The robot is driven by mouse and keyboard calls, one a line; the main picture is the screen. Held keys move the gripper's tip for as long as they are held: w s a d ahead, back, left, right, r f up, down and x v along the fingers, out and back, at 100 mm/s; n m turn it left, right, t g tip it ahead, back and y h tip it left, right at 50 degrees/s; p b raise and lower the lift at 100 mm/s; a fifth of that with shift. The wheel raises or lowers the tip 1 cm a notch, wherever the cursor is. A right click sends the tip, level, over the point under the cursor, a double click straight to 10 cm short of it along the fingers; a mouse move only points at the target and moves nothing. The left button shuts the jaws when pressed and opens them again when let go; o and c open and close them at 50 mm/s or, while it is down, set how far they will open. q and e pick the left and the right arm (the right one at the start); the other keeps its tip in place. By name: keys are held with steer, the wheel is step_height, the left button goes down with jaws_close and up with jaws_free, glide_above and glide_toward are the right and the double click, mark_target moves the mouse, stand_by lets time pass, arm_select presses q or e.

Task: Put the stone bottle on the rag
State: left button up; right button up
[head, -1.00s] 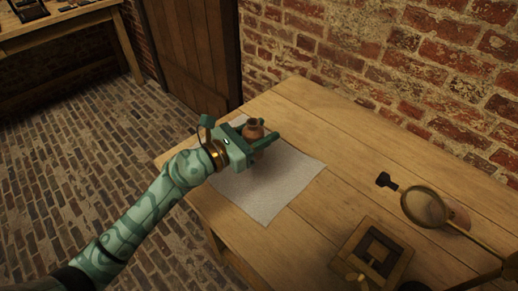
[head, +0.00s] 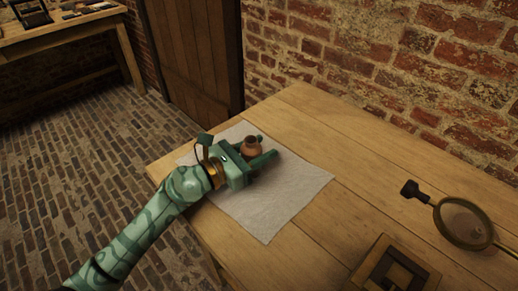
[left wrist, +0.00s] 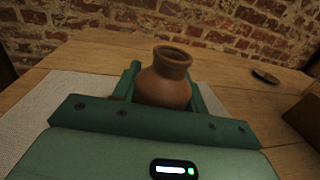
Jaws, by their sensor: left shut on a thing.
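The stone bottle (head: 252,147) is a small brown round-bodied jar with a short neck. It is upright between the fingers of my left gripper (head: 258,158), which is shut on it. The left wrist view shows the bottle (left wrist: 167,80) with a green finger on each side. The rag (head: 285,200) is a pale grey-white cloth lying flat on the table. The gripper and bottle are over the rag's far part; the bottle's base is hidden, so I cannot tell whether it touches the cloth. My right gripper is not in view.
A magnifying glass (head: 465,222) and a dark-framed wooden box (head: 395,268) are at the right. A brick wall stands behind. Another table (head: 60,35) is at the far left.

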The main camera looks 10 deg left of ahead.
arm_select(q)
steer(key=shift+s+f, duration=0.1)
steer(key=shift+f, duration=0.6)
steer(key=shift+c, duration=0.9)
steer(key=o, duration=1.3)
steer(key=shift+r, duration=0.1)
